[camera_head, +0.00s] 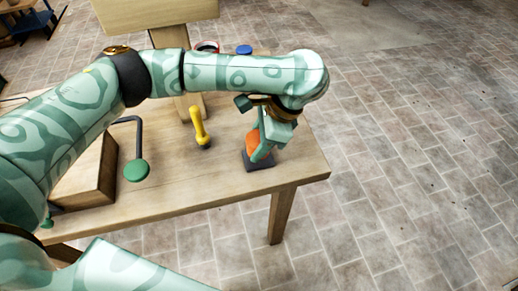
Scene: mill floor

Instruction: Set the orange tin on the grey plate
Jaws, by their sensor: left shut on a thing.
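The orange tin (252,142) is near the right end of the wooden table, partly hidden by my gripper fingers. My left gripper (262,152) points down from the arm's end and is shut on the orange tin. The dark grey plate (258,165) lies on the table right below the tin. The tin is over the plate; I cannot tell whether its base touches it. My right gripper is not in view.
A yellow-handled lever (199,125) stands left of the plate. A green-knobbed bent rod (136,170) and a wooden box (92,178) are further left. A red-rimmed round item (207,47) and a blue-topped item (244,50) are behind my arm. The table's right edge is close.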

